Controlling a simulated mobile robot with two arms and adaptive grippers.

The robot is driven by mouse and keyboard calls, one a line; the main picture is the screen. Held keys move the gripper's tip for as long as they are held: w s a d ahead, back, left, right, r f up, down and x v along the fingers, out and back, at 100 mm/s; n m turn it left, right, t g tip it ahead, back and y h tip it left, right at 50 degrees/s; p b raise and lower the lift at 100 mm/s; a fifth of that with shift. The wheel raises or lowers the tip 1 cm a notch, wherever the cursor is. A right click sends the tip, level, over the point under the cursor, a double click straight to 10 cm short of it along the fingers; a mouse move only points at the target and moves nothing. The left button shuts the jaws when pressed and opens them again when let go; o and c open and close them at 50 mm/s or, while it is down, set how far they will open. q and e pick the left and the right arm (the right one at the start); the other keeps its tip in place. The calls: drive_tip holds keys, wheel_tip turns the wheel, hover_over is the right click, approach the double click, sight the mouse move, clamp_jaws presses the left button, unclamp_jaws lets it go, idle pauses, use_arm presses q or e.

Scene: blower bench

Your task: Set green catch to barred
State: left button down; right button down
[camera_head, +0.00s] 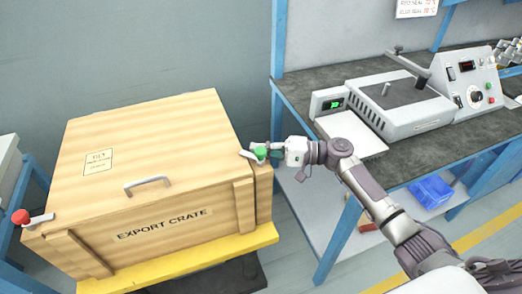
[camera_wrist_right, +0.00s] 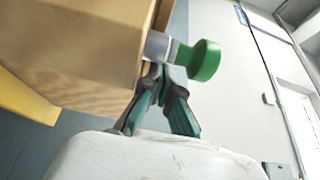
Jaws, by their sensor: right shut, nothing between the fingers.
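The green catch has a round green knob (camera_head: 261,152) and a pale grey lever, at the right front corner of the wooden export crate (camera_head: 85,205). In the head view the lever points left over the crate's top edge. In the right wrist view the knob (camera_wrist_right: 206,62) stands out to the right of the grey lever. My right gripper (camera_head: 268,148) is shut and empty, right at the catch. In the wrist view its fingertips (camera_wrist_right: 164,72) are against or just beside the lever under the knob; contact is unclear. My left gripper is out of view.
A red-knobbed catch (camera_head: 21,217) sits at the crate's left corner. A metal handle (camera_head: 148,183) is on the lid's front part. The crate stands on a yellow base (camera_head: 180,267). A workbench with a sealing machine (camera_head: 400,105) stands on the right, under my right arm.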

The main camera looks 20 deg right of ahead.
wheel_tip(320, 180, up, 10)
idle(0.6)
